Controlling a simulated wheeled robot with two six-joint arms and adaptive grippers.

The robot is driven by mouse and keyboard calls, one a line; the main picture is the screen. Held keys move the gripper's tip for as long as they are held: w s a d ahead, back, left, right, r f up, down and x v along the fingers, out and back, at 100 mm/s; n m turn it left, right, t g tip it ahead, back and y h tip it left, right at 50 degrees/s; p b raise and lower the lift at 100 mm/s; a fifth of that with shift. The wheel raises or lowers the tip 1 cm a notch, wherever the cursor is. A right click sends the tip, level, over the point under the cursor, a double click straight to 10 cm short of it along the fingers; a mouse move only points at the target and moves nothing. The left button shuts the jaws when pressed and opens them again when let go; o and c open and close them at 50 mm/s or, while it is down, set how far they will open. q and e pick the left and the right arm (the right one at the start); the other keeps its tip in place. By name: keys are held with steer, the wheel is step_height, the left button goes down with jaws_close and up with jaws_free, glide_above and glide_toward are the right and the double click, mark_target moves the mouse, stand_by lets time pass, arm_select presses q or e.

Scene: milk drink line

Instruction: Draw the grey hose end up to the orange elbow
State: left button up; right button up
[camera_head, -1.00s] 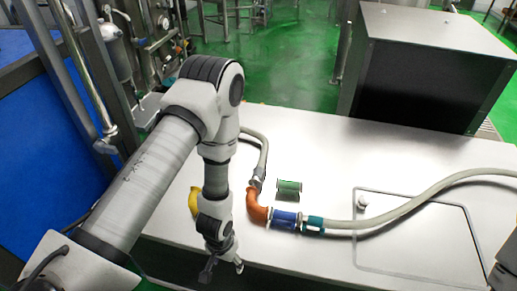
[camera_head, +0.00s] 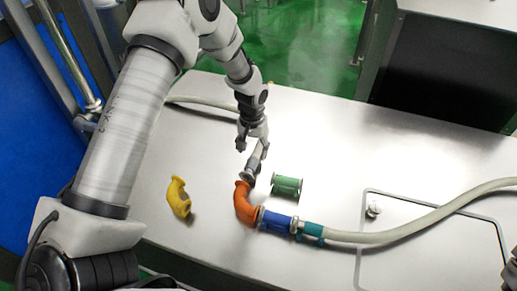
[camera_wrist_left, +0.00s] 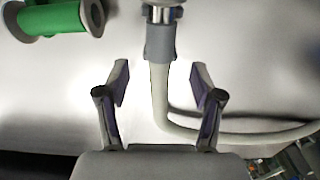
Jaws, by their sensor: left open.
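The grey hose end (camera_head: 253,164), with a grey cuff and metal tip, lies on the table just behind the orange elbow (camera_head: 243,203). I cannot tell whether its tip touches the elbow's upper opening. My left gripper (camera_head: 253,149) is over the hose end from behind. In the left wrist view its fingers (camera_wrist_left: 161,82) are open on either side of the pale hose (camera_wrist_left: 158,100), with a gap on both sides. The grey cuff (camera_wrist_left: 159,45) is ahead of the fingertips. The elbow is not visible in the wrist view. My right gripper is not in view.
A blue coupling (camera_head: 276,221) and a teal one (camera_head: 311,232) join the elbow to a pale hose (camera_head: 420,211) running right.

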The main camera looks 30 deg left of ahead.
mark_target(252, 160)
arm_select(q)
steer(key=shift+s+r, duration=0.35)
steer(key=shift+s, duration=0.15)
steer(key=shift+w+f, duration=0.15)
steer(key=shift+f, duration=0.1)
steer(key=f, duration=0.8)
steer(key=shift+w, duration=0.2)
steer(key=shift+r, duration=0.1)
steer(key=shift+s, duration=0.1)
jaws_close()
